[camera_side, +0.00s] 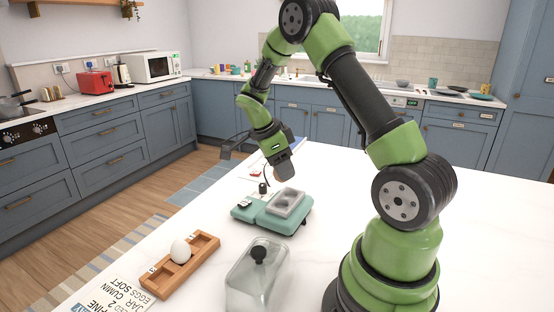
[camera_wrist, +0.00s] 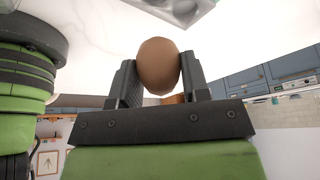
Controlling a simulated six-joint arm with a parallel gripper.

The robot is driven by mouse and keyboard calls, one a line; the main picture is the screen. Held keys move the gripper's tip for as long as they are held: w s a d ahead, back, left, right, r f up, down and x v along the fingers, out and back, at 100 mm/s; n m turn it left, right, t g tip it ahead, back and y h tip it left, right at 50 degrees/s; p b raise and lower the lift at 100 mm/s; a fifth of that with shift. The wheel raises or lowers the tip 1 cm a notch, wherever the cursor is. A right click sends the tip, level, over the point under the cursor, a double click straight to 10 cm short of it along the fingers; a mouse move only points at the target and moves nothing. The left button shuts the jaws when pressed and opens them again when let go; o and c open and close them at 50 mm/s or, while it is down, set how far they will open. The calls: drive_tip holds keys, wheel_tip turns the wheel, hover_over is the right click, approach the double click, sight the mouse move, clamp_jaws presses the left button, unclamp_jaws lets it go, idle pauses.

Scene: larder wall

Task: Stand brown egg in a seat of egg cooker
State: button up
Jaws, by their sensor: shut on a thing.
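The brown egg (camera_wrist: 158,66) is held between the two fingers of my gripper (camera_wrist: 157,80) in the wrist view. In the side view my gripper (camera_side: 284,168) is above and behind the egg cooker, and the egg is hard to make out there. The teal egg cooker (camera_side: 268,217) stands on the white counter with a pale grey seat tray (camera_side: 287,203) on its right part. A piece of that tray also shows at the top edge of the wrist view (camera_wrist: 178,10). The insides of the seats are too small to tell.
A wooden rack (camera_side: 208,244) holding a white egg (camera_side: 180,251) lies at front left. A clear lid (camera_side: 255,284) with a black knob stands in front of the cooker. A printed sheet (camera_side: 118,293) lies at the near left edge.

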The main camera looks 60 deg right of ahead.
sight(281, 192)
drive_tip(key=shift+f, duration=3.65)
drive_tip(key=o, duration=0.8)
drive_tip(key=shift+r, duration=0.1)
drive_tip(key=a+r+n+t+y, duration=0.1)
drive_tip(key=a+r+n+t, duration=0.1)
drive_tip(key=a+r+n, duration=0.6)
drive_tip(key=a+r+n+t, duration=0.15)
drive_tip(key=a+r, duration=0.25)
drive_tip(key=r, duration=0.7)
drive_tip(key=s+a+r+n+t+y, duration=0.1)
drive_tip(key=s+a+n+t, duration=0.1)
drive_tip(key=s+a+n, duration=0.1)
drive_tip(key=s+a+r+n+t+y, duration=0.1)
drive_tip(key=s+a+r+n+t, duration=0.1)
drive_tip(key=n, duration=0.4)
drive_tip(key=s+a+r+n+t+y, duration=0.1)
drive_tip(key=s+a+r+n+t, duration=0.1)
drive_tip(key=s+a+n+t, duration=0.1)
drive_tip(key=shift+s+a+r+n+y, duration=0.1)
drive_tip(key=shift+s+a+n+y, duration=0.1)
drive_tip(key=shift+s+a+n, duration=0.4)
drive_tip(key=shift+s+a+r+n+y, duration=0.1)
drive_tip(key=shift+s+a+n+y, duration=0.15)
drive_tip(key=shift+s+n, duration=0.45)
